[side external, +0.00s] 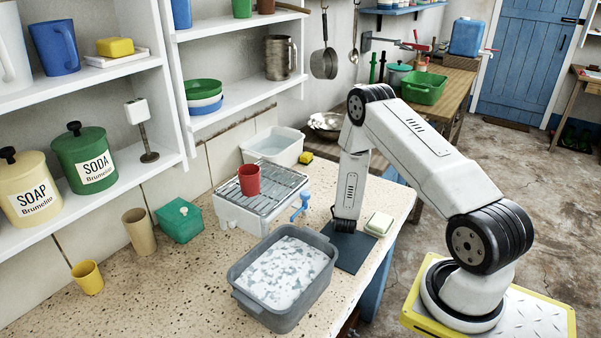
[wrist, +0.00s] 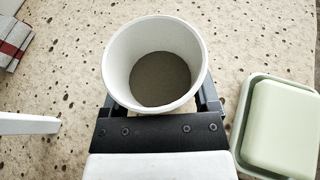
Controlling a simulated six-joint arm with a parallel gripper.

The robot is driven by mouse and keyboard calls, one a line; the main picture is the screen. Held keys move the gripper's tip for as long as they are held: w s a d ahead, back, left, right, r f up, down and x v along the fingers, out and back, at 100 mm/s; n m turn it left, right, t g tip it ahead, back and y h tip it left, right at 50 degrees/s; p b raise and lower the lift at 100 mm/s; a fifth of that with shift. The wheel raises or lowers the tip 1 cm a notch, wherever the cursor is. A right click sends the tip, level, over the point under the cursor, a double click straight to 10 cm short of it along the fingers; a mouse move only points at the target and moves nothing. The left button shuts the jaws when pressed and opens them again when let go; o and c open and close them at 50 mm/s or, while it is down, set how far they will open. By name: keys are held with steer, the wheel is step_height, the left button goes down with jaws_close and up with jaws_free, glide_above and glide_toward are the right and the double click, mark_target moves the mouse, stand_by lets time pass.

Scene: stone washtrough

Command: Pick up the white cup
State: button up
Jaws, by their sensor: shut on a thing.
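The white cup (wrist: 118,62) is in the wrist view, seen from above into its open mouth. Its inside bottom looks grey and it appears empty. My gripper (wrist: 158,106) has one dark finger on each side of the cup and is shut on it. In the side external view my gripper (side external: 344,224) is low over the counter, beside the grey basin and left of the soap dish. The cup cannot be made out there, hidden by my wrist. I cannot tell whether the cup's base touches the counter.
A soap dish with a pale green bar (wrist: 285,125) sits close right of my gripper. A grey basin of suds (side external: 284,272) stands at the front left. A wire rack (side external: 285,183) holds a red cup (side external: 249,180). A dark mat (side external: 356,260) lies below my wrist.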

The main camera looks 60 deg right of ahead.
steer(key=shift+r, duration=1.1)
steer(key=s+a+r, duration=0.8)
steer(key=s+r, duration=0.2)
steer(key=s, duration=0.1)
steer(key=shift+s+r, duration=0.2)
steer(key=shift+r, duration=0.15)
steer(key=shift+a, duration=0.1)
steer(key=shift+w, duration=0.1)
